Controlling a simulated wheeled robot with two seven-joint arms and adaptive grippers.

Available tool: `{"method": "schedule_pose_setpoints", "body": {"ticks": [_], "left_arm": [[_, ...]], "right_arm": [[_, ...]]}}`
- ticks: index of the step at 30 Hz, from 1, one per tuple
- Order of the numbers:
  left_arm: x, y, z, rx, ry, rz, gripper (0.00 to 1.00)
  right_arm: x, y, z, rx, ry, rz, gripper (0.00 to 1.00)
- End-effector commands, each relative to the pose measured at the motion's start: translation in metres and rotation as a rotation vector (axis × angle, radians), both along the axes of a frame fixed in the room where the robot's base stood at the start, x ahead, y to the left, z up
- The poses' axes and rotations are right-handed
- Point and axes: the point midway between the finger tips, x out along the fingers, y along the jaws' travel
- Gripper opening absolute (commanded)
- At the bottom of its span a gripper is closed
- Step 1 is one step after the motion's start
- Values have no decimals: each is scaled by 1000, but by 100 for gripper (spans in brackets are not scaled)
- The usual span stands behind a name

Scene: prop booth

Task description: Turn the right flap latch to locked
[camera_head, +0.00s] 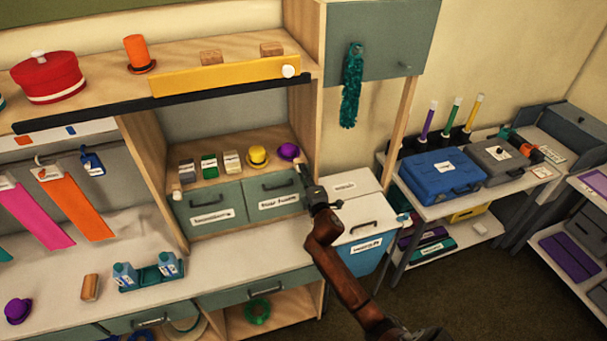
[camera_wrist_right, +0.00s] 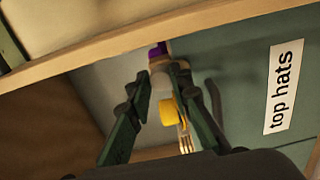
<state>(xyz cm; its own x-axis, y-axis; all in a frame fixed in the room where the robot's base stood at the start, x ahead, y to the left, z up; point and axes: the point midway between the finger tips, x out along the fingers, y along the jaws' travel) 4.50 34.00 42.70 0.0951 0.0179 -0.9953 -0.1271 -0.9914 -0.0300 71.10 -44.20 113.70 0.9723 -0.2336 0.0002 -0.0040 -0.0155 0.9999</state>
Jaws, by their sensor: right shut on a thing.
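The right flap (camera_head: 278,187) is a grey-green front with a dark handle and a white label; in the right wrist view this flap (camera_wrist_right: 235,75) is labelled "top hats". The latch (camera_wrist_right: 160,66) shows as a pale rounded knob at its edge, between my fingertips. My right gripper (camera_wrist_right: 160,76) is shut on it; in the head view the right gripper (camera_head: 304,178) reaches the flap's upper right corner and mostly hides the latch. A yellow piece (camera_wrist_right: 168,112) shows between the fingers. I cannot tell the latch's setting. My left gripper is out of view.
The left flap (camera_head: 211,208) is beside it, with a pale knob (camera_head: 177,194) at its left. A white-lidded blue bin (camera_head: 366,257) stands right of the cabinet, close to my arm.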

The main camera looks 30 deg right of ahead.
Motion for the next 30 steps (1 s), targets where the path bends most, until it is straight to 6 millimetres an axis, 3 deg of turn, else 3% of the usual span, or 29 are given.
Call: {"method": "schedule_pose_setpoints", "body": {"ticks": [3, 4, 11, 22, 30], "left_arm": [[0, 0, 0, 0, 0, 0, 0], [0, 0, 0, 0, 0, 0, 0], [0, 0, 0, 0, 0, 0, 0], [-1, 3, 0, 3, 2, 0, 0], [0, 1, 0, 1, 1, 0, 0]], "right_arm": [[0, 1, -1, 1, 2, 0, 0], [0, 1, -1, 1, 2, 0, 20], [0, 0, -1, 0, 1, 0, 35], [-6, 1, -1, -1, 2, 0, 36], [-53, 12, -2, 0, 3, -1, 36]]}}
